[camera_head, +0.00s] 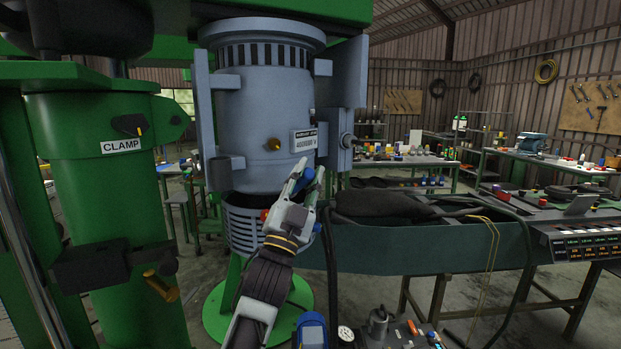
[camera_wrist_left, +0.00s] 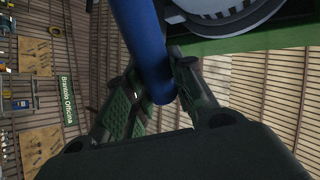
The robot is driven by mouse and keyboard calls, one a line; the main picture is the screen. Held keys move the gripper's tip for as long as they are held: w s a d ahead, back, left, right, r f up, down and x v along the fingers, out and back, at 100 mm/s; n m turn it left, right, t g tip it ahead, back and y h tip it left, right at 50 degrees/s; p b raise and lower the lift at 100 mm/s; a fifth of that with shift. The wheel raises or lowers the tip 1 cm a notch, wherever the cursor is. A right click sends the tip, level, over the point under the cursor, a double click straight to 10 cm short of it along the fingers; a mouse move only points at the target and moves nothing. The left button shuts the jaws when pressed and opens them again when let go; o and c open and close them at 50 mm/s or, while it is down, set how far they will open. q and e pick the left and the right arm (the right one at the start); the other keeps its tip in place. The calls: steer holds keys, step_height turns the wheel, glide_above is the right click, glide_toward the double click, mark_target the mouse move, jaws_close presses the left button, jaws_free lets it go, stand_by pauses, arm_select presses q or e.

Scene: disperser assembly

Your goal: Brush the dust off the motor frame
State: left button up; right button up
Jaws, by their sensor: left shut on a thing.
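The motor frame (camera_head: 255,95) is a large grey-blue upright cylinder with a slotted top ring, side plates and a small label. It hangs in the green machine above a ribbed grey part (camera_head: 240,228), with a dark band between them. My left gripper (camera_head: 302,182) is in front of its lower right side and shut on a blue handle. The blue handle (camera_wrist_left: 143,38) runs between the fingers in the left wrist view; I take it for the brush, but no bristles show. I cannot tell whether it touches the frame. No dust is distinct. My right gripper is out of view.
A green column marked CLAMP (camera_head: 95,165) stands close on the left. A green trough (camera_head: 430,245) with a black bundle (camera_head: 385,203) and hoses lies to the right. Small tools and a gauge (camera_head: 346,334) are at the bottom. Benches stand behind.

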arm_select(q)
steer(key=shift+w+a, duration=0.35)
steer(key=shift+w, duration=0.35)
steer(key=shift+w+a, duration=0.35)
steer(key=shift+w, duration=0.3)
steer(key=shift+w+a, duration=0.35)
steer(key=shift+w, duration=0.35)
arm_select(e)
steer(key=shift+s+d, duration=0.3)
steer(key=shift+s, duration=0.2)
arm_select(q)
steer(key=shift+w+a+p, duration=0.35)
steer(key=shift+w+a, duration=0.1)
steer(key=shift+w, duration=0.35)
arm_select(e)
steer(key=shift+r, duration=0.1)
arm_select(q)
steer(key=shift+w+d, duration=0.4)
steer(key=shift+d, duration=0.5)
steer(key=shift+w+d, duration=0.4)
steer(key=shift+d, duration=0.45)
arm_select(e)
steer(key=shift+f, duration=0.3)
arm_select(q)
steer(key=shift+d+b, duration=0.1)
steer(key=shift+b, duration=0.2)
